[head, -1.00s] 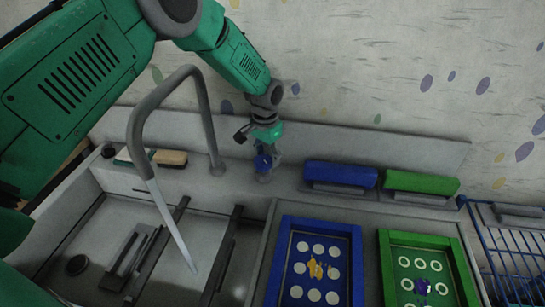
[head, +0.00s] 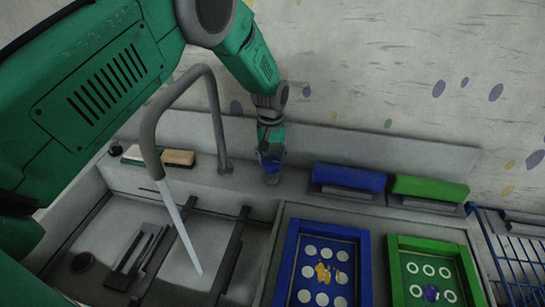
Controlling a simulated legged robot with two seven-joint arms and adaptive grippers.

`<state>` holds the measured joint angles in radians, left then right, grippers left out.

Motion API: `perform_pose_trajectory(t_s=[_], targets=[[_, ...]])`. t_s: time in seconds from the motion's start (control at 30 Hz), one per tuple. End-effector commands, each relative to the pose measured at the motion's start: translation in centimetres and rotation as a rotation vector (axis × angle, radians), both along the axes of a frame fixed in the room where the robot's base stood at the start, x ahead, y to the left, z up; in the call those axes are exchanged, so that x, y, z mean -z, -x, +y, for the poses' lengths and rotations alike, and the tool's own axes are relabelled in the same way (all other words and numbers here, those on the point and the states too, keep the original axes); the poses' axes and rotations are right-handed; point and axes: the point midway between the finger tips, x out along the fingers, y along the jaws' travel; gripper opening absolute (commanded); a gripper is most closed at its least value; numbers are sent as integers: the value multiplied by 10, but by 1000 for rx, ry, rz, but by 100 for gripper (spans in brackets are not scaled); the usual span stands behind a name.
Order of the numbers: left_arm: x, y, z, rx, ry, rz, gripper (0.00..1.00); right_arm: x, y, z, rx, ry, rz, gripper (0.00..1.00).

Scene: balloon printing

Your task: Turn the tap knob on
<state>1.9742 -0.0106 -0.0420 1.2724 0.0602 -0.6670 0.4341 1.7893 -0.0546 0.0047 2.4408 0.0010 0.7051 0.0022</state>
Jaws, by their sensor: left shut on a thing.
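The tap has a tall grey curved spout (head: 218,110) over the sink, and a pale stream of water (head: 180,228) runs from its end. The blue tap knob (head: 271,162) stands on a grey base to the right of the spout. My left gripper (head: 270,150) is over the knob from above and shut on it; its fingers partly hide the knob. My right gripper is not in view.
A brush (head: 178,157) lies on the ledge behind the sink (head: 75,235). Blue (head: 348,180) and green (head: 430,190) blocks stand along the back wall. Blue (head: 292,258) and green (head: 395,270) framed trays lie in front, with a blue wire rack (head: 510,250) at the right.

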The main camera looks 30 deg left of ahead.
Motion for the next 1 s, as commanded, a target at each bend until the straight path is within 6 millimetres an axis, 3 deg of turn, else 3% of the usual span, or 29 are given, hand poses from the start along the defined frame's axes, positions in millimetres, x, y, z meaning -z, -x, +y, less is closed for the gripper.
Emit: perform_pose_trajectory(t_s=[0.03, 0.63, 0.67, 0.7, 1.0], targets=[[12, 16, -6, -9, 8, 49, 14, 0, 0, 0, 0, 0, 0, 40], [12, 16, -13, -43, 9, 49, 14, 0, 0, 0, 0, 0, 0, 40], [12, 16, -13, -43, 9, 49, 53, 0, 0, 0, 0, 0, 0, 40], [11, 16, -13, -43, 9, 49, 66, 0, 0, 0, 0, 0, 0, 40], [8, 10, -5, -43, 9, 38, 66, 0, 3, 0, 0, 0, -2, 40]])
